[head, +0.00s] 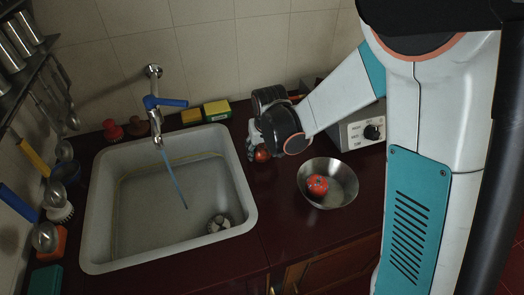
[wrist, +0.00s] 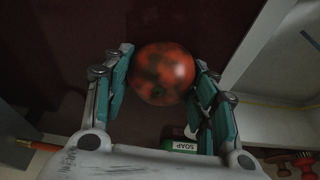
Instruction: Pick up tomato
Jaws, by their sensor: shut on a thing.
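A tomato, red with dark green patches, sits between the two teal-padded fingers of my gripper (wrist: 163,62) in the wrist view (wrist: 165,78). My gripper is shut on this tomato. In the head view my gripper (head: 256,148) is over the dark counter just right of the sink, with the held tomato (head: 262,155) partly hidden by the fingers. I cannot tell whether the held tomato touches the counter. A second red, round tomato-like thing (head: 317,185) lies in a metal bowl (head: 345,196) to the right of my gripper.
The sink (head: 249,207) lies left, with a blue-handled faucet (head: 155,102) behind it. Yellow sponges (head: 217,109) sit at the back. A toaster-like appliance (head: 354,133) stands behind the bowl. A green soap container (wrist: 184,146) shows near the fingers. The front counter is clear.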

